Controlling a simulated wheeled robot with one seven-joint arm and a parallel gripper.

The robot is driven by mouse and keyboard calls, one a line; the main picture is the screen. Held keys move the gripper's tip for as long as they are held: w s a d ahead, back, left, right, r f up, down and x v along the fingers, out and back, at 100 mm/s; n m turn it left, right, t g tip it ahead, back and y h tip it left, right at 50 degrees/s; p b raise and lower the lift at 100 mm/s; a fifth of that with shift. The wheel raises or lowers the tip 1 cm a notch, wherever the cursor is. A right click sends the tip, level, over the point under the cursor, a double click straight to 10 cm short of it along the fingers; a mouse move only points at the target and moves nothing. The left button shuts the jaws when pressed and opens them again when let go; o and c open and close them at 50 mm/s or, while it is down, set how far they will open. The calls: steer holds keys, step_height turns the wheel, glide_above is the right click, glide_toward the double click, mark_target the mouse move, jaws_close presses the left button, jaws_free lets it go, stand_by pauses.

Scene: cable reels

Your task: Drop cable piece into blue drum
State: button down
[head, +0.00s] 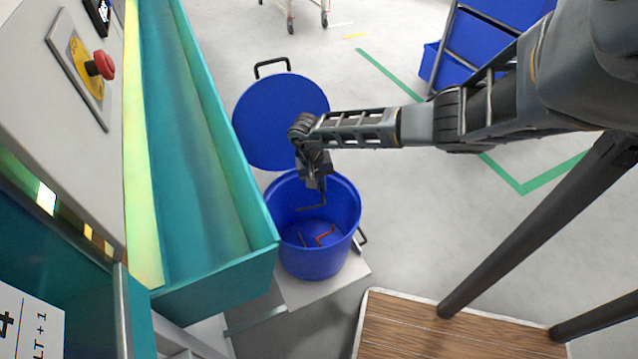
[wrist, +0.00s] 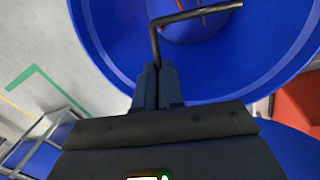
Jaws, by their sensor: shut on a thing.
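The blue drum (head: 313,256) stands open in the middle of the head view, and its wall also fills much of the wrist view (wrist: 108,45). My gripper (head: 320,186) points down over the drum's mouth. In the wrist view my gripper (wrist: 157,72) is shut on a dark, bent cable piece (wrist: 195,14), which extends over the drum's inside. In the head view the held cable piece (head: 313,207) hangs at the drum's opening. A red cable piece (head: 326,236) and a darker one lie on the drum's floor.
The drum's round blue lid (head: 275,115) with a black handle is tilted up behind it. A teal trough (head: 200,150) runs close along the left. Blue bins (head: 490,30) stand at the back right. The grey floor between is clear.

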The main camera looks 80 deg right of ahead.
steer(key=shift+f+b, duration=0.5)
steer(key=shift+f, duration=0.35)
steer(key=c, duration=1.2)
jaws_free()
steer(key=shift+o, duration=0.2)
step_height(320, 180, up, 8)
steer(key=w+p, duration=0.1)
steer(key=shift+a, duration=0.3)
steer(key=shift+f, duration=0.15)
